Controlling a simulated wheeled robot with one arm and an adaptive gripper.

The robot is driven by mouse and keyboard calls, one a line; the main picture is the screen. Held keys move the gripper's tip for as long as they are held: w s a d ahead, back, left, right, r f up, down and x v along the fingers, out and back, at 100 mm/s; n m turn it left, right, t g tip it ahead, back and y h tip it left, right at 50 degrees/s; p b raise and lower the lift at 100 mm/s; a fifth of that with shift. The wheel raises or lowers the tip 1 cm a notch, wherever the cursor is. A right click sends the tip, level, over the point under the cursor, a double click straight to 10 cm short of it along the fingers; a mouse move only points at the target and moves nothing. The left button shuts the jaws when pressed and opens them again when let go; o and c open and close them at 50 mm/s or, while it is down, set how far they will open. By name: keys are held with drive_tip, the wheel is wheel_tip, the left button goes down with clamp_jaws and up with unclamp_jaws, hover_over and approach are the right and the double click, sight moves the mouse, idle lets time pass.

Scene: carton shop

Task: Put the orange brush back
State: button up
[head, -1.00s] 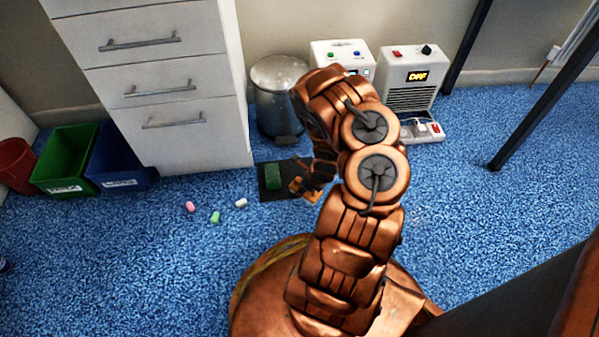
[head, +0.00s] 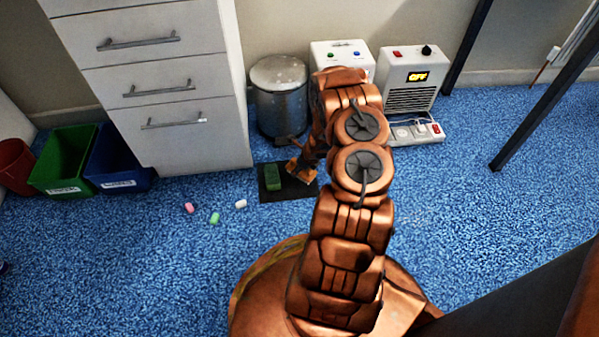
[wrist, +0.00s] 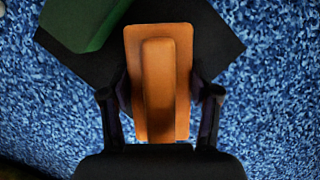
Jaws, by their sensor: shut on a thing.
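The orange brush (wrist: 157,80) is a flat block with a raised bar along its middle. My gripper (wrist: 160,105) is shut on it, one finger at each side. In the head view, the brush (head: 300,171) is at the right part of a dark mat (head: 288,196), partly behind my arm. I cannot tell whether it touches the mat. A green brush (head: 273,177) lies on the left part of the mat. It also shows at the top left of the wrist view (wrist: 84,18), just apart from the orange brush.
A metal pedal bin (head: 280,98) stands behind the mat, and a white drawer cabinet (head: 165,90) is to the left. Small pink, green and white pieces (head: 215,217) lie on the blue carpet. Two white devices (head: 408,80) stand at the back right.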

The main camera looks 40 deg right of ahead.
drive_tip(key=shift+w+d, duration=0.4)
drive_tip(key=shift+f+b, duration=1.05)
drive_tip(key=shift+f, duration=0.8)
drive_tip(key=shift+f, duration=0.15)
drive_tip(key=o, duration=1.5)
drive_tip(key=shift+o, duration=0.2)
